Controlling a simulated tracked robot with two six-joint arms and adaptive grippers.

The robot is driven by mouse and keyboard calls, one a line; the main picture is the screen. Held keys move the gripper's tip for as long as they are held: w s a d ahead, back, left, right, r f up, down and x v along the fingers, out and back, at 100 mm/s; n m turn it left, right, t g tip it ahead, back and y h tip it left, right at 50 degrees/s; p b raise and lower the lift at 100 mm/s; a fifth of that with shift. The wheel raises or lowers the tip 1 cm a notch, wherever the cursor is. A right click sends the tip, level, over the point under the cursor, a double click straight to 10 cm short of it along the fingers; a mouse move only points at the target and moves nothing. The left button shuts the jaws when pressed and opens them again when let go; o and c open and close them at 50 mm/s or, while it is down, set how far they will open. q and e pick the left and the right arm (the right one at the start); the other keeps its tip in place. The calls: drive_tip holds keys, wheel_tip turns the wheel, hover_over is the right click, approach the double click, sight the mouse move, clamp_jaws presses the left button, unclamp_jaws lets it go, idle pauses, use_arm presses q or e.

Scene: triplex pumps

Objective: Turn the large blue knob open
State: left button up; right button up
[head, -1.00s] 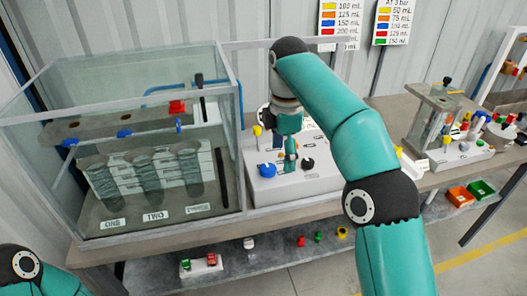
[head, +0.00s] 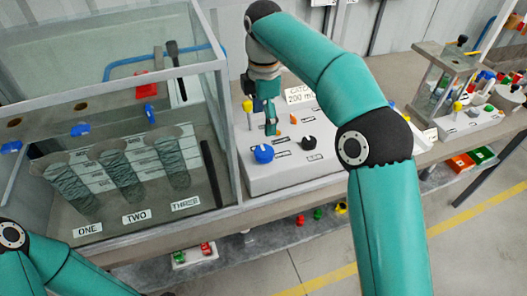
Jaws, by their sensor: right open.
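The large blue knob (head: 263,154) sits on the front left of the white control panel box (head: 285,172). My right gripper (head: 271,128) points down over the panel, just behind the knob in the picture. It is open, and a gap shows between it and the knob. Its fingers are small and seen nearly edge-on. My left arm shows at the bottom left, but its gripper is out of the picture.
A black knob (head: 309,143) stands right of the blue one, and a yellow knob (head: 247,106) behind it. A glass tank (head: 225,120) with cylinders labelled ONE, TWO and THREE stands close left. A smaller pump rig (head: 440,90) is at the right.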

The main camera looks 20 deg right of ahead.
sight(264, 151)
wheel_tip(264, 151, down, 11)
drive_tip(key=shift+s+b, duration=0.1)
drive_tip(key=shift+b, duration=0.4)
drive_tip(key=c, duration=1.2)
